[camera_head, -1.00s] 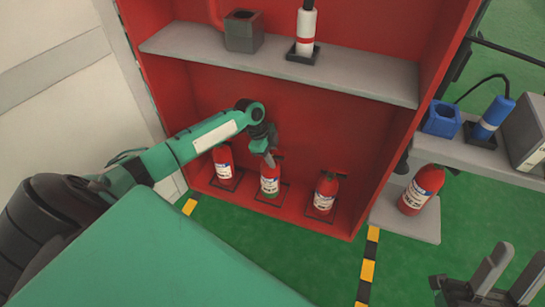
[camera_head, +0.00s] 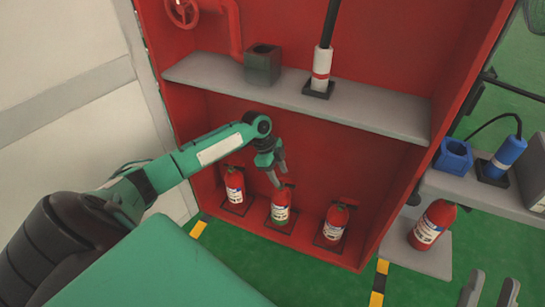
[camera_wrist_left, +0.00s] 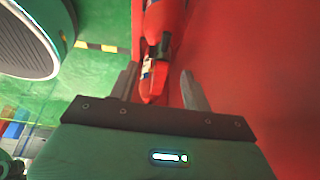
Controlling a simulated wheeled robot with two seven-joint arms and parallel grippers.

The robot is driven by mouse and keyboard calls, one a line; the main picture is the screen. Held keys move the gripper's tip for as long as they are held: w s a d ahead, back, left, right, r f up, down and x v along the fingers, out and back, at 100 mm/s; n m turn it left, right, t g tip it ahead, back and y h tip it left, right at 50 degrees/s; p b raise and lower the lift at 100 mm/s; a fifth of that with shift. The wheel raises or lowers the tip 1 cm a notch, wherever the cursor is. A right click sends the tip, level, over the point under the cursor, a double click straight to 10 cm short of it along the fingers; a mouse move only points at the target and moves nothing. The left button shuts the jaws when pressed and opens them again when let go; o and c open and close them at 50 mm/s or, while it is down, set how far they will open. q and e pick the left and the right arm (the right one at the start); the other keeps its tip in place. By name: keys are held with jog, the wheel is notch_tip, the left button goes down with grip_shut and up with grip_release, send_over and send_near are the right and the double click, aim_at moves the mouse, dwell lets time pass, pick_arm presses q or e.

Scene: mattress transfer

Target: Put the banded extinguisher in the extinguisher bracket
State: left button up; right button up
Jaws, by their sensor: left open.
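Three red extinguishers with white labels stand upright in a row on the cabinet floor in the head view: a left one (camera_head: 234,187), a middle one (camera_head: 281,206) and a right one (camera_head: 335,224). Dark square brackets (camera_head: 322,245) show at their bases. A fourth red extinguisher (camera_head: 432,226) stands on a grey plate at right. I cannot tell which is the banded one. My left gripper (camera_head: 277,175) is open at the top of the middle one; the left wrist view shows a red extinguisher (camera_wrist_left: 152,85) between and beyond the fingers. My right gripper (camera_head: 490,290) is open and empty at bottom right.
A grey shelf (camera_head: 370,115) crosses the red cabinet above my left arm, holding a dark square holder (camera_head: 263,66) and a white nozzle with a red band (camera_head: 321,68). A side shelf (camera_head: 460,190) holds a blue holder (camera_head: 453,155) and blue nozzle (camera_head: 507,155). Green floor lies in front.

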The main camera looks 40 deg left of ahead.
pick_arm(q)
jog(key=p+v, duration=0.1)
jog(key=v, duration=0.4)
jog(key=shift+r, duration=0.25)
jog(key=shift+a+r, duration=0.25)
jog(key=shift+r, duration=0.2)
pick_arm(e)
notch_tip(320, 180, down, 7)
jog(key=w+a+g, duration=0.1)
jog(key=a+g, duration=0.1)
jog(key=g, duration=0.2)
jog(key=shift+r+g, duration=0.2)
jog(key=shift+g, duration=0.2)
pick_arm(q)
jog(key=shift+s, duration=0.1)
pick_arm(e)
jog(key=shift+a, duration=0.1)
